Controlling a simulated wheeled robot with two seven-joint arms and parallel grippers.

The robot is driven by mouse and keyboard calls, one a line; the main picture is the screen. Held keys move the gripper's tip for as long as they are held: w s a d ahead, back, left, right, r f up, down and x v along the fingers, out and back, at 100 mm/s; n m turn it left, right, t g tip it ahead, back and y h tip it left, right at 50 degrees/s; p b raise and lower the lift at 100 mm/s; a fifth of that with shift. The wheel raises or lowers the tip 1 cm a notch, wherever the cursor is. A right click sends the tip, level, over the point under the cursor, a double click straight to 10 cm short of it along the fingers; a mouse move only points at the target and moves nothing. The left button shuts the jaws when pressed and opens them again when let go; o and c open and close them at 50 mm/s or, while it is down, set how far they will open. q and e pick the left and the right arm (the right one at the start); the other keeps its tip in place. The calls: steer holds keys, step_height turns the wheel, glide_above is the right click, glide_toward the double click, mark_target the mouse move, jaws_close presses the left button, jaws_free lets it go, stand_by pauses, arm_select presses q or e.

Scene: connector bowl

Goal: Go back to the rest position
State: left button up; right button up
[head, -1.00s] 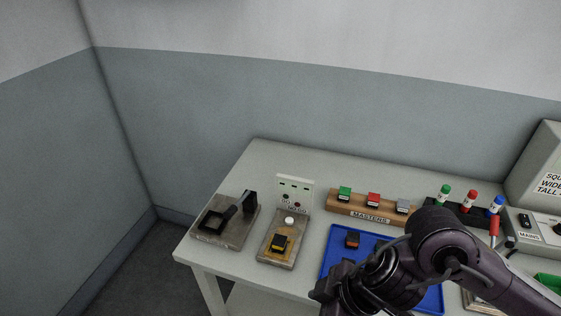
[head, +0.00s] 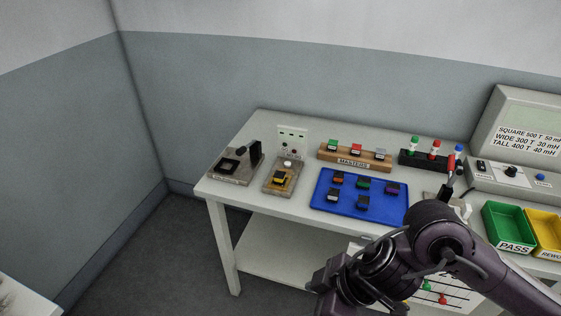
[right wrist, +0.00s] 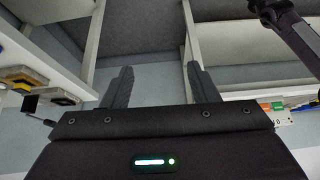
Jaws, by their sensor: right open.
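My right arm comes in from the right in the head view, and its gripper end (head: 332,288) is low in front of the table, below the blue tray. In the right wrist view my right gripper (right wrist: 157,78) has its two dark fingers wide apart with nothing between them. My left gripper is not in view.
The white table (head: 232,187) carries a blue tray (head: 345,204) of small connectors, two fixtures (head: 232,166) (head: 279,178), a MASTERS block (head: 340,161), a green PASS bin (head: 511,226), a yellow bin (head: 547,231) and a grey meter (head: 505,180). Open floor (head: 170,255) lies at left.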

steer(key=w+a+f+m+t+y, duration=0.2)
steer(key=w+a+f+m+y, duration=0.15)
steer(key=w+f, duration=0.75)
steer(key=w+d+f+m+t+h, duration=0.1)
steer(key=d+f+m+h, duration=0.3)
steer(key=f, duration=0.6)
steer(key=w+d+f+m+t+y, duration=0.15)
steer(key=d+f, duration=0.35)
steer(key=f, duration=0.5)
steer(key=s+d+f+m+g+h, duration=0.15)
steer(key=s+d+f, duration=0.25)
steer(key=s+f, duration=0.5)
steer(key=s+d+f+m+g+h, duration=0.1)
steer(key=s+d+f+h, duration=0.25)
steer(key=s+f, duration=0.45)
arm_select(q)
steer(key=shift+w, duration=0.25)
arm_select(e)
steer(key=s+d+f+g+h, duration=0.1)
steer(key=s+d+f, duration=0.1)
steer(key=s, duration=0.8)
steer(key=s+d+f+g+h, duration=0.1)
steer(key=s+f, duration=0.4)
steer(key=s, duration=0.5)
steer(key=shift+s+d+g, duration=0.3)
steer(key=shift+d+g, duration=0.1)
steer(key=shift+d, duration=0.25)
